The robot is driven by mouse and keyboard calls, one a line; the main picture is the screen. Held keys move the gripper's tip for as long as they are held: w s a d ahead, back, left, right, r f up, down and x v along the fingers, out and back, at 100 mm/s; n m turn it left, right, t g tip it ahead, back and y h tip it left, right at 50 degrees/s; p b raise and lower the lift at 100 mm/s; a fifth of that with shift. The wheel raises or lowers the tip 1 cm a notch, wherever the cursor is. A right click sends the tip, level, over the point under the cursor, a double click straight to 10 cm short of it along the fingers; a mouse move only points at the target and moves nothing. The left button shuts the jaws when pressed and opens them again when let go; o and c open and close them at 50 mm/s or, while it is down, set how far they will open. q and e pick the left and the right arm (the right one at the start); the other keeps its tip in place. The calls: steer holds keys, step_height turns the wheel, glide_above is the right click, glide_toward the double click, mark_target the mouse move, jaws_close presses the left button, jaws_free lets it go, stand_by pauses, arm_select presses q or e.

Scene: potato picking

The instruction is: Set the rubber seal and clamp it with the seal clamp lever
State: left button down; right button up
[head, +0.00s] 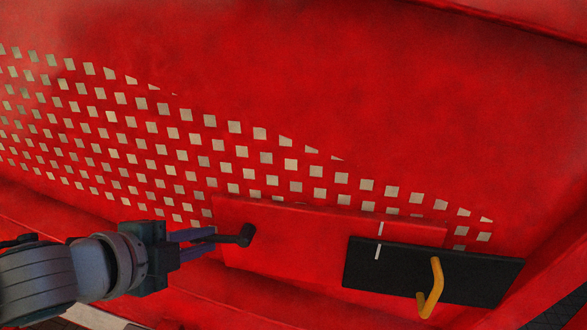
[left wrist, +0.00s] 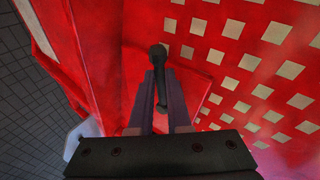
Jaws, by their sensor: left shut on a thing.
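My left gripper (head: 205,236) comes in from the left and is shut on a short black lever (head: 247,236) on the red panel (head: 330,225). In the left wrist view the black lever (left wrist: 161,78) lies between the two fingers, its rounded end beyond them. It looks like the seal clamp lever. To the right, a flat black piece (head: 390,265), apparently the rubber seal, lies against the red panel's lower right part. A bent yellow handle (head: 436,280) stands out from it. A white mark on the panel nearly lines up with one on the black piece. My right gripper is not in view.
A large red wall (head: 330,80) with rows of square holes rises behind the panel. A red ledge (head: 300,293) runs below. Dark tiled floor (left wrist: 30,100) shows at the left of the left wrist view. The space around the yellow handle is clear.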

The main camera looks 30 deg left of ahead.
arm_select(q)
steer(key=shift+d+r+m+y+p, duration=0.1)
steer(key=shift+r+m+y+p, duration=0.5)
steer(key=shift+p, duration=0.3)
steer(key=c, duration=0.9)
jaws_free()
steer(key=shift+o, duration=0.2)
steer(key=v, duration=1)
steer(key=shift+r+b, duration=0.15)
steer(key=shift+b, duration=0.3)
steer(key=shift+w, duration=0.15)
